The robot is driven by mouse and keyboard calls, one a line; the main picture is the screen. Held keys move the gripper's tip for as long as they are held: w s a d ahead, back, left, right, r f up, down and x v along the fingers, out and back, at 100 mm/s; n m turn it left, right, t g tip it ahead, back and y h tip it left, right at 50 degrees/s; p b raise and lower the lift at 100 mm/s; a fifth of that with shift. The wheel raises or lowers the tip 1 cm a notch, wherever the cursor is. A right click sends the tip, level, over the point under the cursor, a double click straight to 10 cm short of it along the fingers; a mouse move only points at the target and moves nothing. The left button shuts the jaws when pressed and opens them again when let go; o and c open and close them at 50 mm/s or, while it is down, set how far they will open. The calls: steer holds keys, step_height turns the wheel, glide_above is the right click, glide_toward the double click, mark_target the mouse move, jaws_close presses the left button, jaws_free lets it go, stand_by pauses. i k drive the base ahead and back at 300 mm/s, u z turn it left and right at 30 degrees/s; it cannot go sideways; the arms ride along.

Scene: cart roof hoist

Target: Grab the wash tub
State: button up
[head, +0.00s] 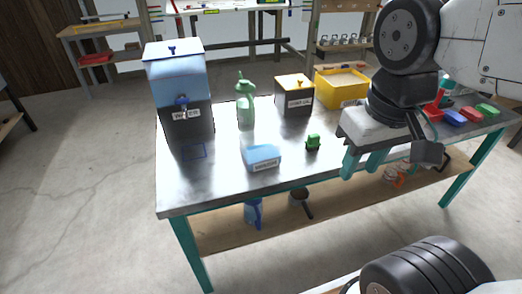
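The wash tub seems to be the small light-blue tub (262,157) with a white label on its front; the label is too small to read for sure. It stands upright near the front edge of the metal-topped table (225,190). My gripper (368,163) is to the right of the tub, over the table's front edge and apart from the tub. Its fingers point down and look spread, with nothing seen between them. Nothing covers the tub.
A tall blue-and-black dispenser (180,95) with a tap stands at left. Behind the tub are a green bottle (245,100), a black yellow-topped box (295,98) and a yellow bin (340,92). A small green object (313,142) stands right of the tub. Table space left of the tub is clear.

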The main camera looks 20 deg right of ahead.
mark_target(260, 149)
steer(key=z, duration=2.55)
steer(key=k, duration=1.2)
steer(key=u, duration=1.35)
steer(key=i, duration=0.5)
steer(key=u, duration=0.05)
